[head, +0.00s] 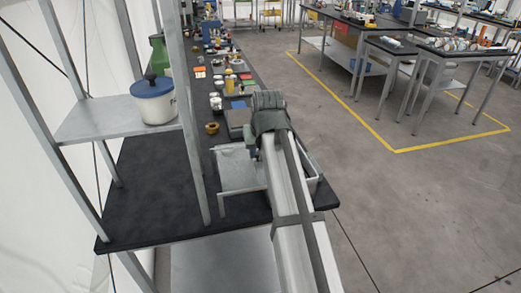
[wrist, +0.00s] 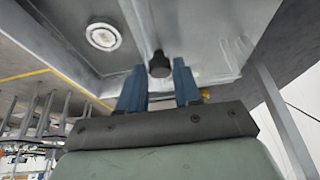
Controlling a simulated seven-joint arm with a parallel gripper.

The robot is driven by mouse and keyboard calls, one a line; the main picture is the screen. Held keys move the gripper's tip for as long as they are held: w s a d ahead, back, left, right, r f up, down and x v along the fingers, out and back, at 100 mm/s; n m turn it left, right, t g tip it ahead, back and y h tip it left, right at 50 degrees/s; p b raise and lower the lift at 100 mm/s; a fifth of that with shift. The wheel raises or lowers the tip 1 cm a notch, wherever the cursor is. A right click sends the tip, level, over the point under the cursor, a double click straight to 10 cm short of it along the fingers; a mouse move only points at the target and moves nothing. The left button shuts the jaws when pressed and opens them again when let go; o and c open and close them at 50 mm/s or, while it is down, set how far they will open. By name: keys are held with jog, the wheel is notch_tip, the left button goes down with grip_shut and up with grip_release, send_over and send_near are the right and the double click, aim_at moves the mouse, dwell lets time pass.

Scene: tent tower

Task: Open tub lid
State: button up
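The tub (head: 316,186) is a pale container on the dark bench, partly hidden behind my arm in the head view. Its grey lid (head: 238,168) shows to the left of my arm, and the lid's pale surface (wrist: 205,50) also shows in the wrist view. A dark knob (wrist: 159,64) stands on the lid. My gripper (wrist: 160,77) is open, with its two blue fingers apart. The knob appears between the fingertips, with a gap on each side. I cannot tell how far the fingertips are from the lid. The head view hides the fingertips.
A white pot with a blue lid (head: 154,97) stands on a metal shelf (head: 95,120) at the left, beside upright posts. A small brown jar (head: 212,128) and many items lie farther along the bench. A white round fitting (wrist: 103,37) shows in the wrist view.

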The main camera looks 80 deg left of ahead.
jog(key=o, duration=0.3)
jog(key=shift+o, duration=0.2)
jog(key=v, duration=1.3)
jog(key=shift+r, duration=0.35)
jog(key=shift+d, duration=0.1)
